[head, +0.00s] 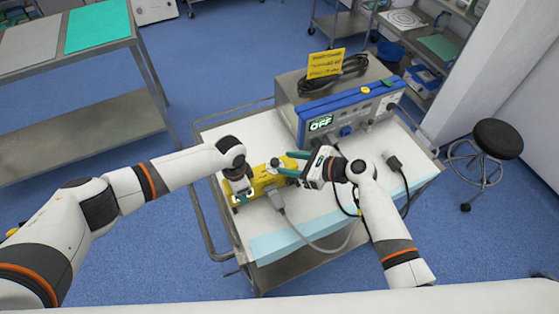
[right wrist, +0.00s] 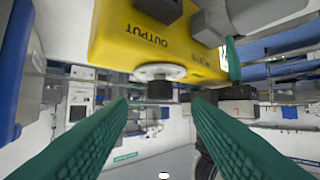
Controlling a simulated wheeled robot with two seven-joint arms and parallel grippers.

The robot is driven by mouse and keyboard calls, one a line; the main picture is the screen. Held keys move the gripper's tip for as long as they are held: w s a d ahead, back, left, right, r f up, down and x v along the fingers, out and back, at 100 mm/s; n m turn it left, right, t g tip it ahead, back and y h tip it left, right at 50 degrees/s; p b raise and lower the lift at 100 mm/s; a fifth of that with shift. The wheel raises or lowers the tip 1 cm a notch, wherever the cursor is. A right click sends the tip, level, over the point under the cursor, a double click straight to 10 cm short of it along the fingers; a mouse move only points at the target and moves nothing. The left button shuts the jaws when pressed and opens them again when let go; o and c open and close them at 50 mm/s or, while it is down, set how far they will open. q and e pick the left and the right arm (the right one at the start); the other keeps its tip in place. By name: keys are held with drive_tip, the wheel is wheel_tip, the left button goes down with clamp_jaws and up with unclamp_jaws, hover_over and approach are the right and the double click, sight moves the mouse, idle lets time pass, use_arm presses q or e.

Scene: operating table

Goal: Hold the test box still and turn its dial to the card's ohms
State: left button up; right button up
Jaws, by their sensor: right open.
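The yellow test box (head: 262,183) lies on the cart top. In the right wrist view its yellow face (right wrist: 135,45) reads OUTPUT, and a white dial with a black knob (right wrist: 160,88) sticks out from it. My right gripper (head: 281,168) is open at the box's right side. In the wrist view its green fingers (right wrist: 163,110) stand apart on either side of the knob, and no contact shows. My left gripper (head: 236,186) is at the box's left end; its fingers are mostly hidden. The yellow card (head: 326,63) stands on the instrument, its writing too small to read.
A blue-fronted instrument (head: 350,108) reading OFF stands at the back of the cart (head: 330,205). A coiled black cable (head: 332,78) lies on it. A grey cable (head: 310,240) runs from the box across the front. A black plug (head: 394,163) lies at right.

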sight(277, 161)
drive_tip(key=shift+x, duration=2)
drive_tip(key=c, duration=1)
drive_tip(key=shift+g, duration=0.3)
drive_tip(key=n+g, duration=0.1)
drive_tip(key=n+g+y, duration=0.1)
drive_tip(key=n+g, duration=0.1)
drive_tip(key=shift+w+d, duration=0.1)
drive_tip(key=shift+w, duration=0.2)
drive_tip(key=shift+w+f+n+g+y, duration=0.1)
drive_tip(key=shift+n+g+y, duration=0.05)
drive_tip(key=shift+n+g, duration=0.95)
drive_tip(key=shift+w+n+g+y, duration=0.15)
drive_tip(key=shift+n+g, duration=0.85)
drive_tip(key=shift+g, duration=0.2)
drive_tip(key=shift+s+n+g, duration=0.1)
drive_tip(key=shift+n+g, duration=0.2)
drive_tip(key=shift+g, duration=0.1)
